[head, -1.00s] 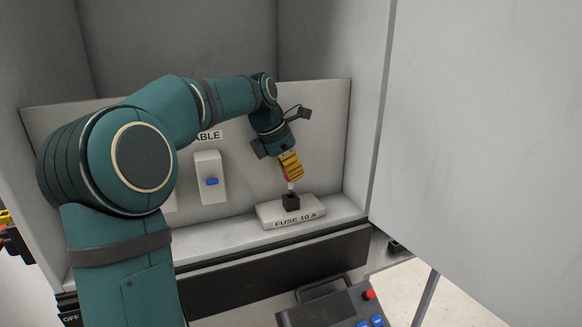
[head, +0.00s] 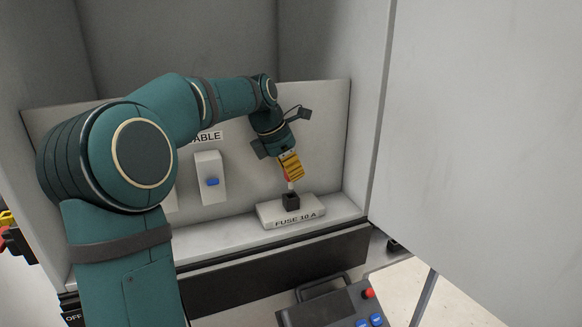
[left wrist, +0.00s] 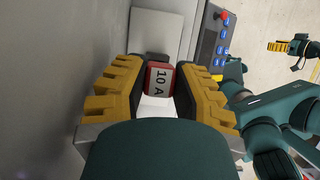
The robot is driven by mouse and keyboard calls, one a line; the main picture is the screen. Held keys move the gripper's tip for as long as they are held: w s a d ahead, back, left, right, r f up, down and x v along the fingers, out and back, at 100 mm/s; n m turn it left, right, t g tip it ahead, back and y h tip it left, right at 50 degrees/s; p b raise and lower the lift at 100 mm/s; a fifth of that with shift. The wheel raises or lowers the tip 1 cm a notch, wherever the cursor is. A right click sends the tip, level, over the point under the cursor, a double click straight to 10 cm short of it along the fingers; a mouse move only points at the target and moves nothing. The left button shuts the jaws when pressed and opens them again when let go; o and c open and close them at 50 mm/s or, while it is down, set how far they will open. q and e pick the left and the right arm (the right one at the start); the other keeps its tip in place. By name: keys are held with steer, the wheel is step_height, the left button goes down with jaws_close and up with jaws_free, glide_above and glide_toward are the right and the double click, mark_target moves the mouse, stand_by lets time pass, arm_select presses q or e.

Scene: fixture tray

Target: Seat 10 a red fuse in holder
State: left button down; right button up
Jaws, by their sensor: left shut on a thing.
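My left gripper (head: 290,173) is shut on the red fuse, its yellow fingers on either side of it. The fuse (left wrist: 160,79) shows its red body with a "10 A" label in the left wrist view. In the head view only a bit of red and a pale lower part show below the fingers. The fuse's lower end is at the top of the black holder (head: 291,202); I cannot tell how far it is in. The holder stands on a pale base (head: 270,214) marked "FUSE 10 A". My right gripper (left wrist: 279,46) shows small in the left wrist view; its opening is unclear.
A pale panel with a blue switch (head: 212,182) stands left of the holder. A cabinet wall or door (head: 480,120) fills the right. A dark control box (head: 335,306) with a red button and blue buttons is in front, below the shelf.

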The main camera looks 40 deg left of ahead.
mark_target(291, 188)
arm_select(q)
steer(key=shift+p, duration=0.35)
stand_by(0.5)
steer(key=shift+f+b, duration=1.1)
steer(key=shift+f, duration=1.15)
steer(key=c, duration=0.7)
jaws_free()
steer(key=shift+c, duration=0.2)
steer(key=shift+r, duration=0.15)
steer(key=v, duration=1.2)
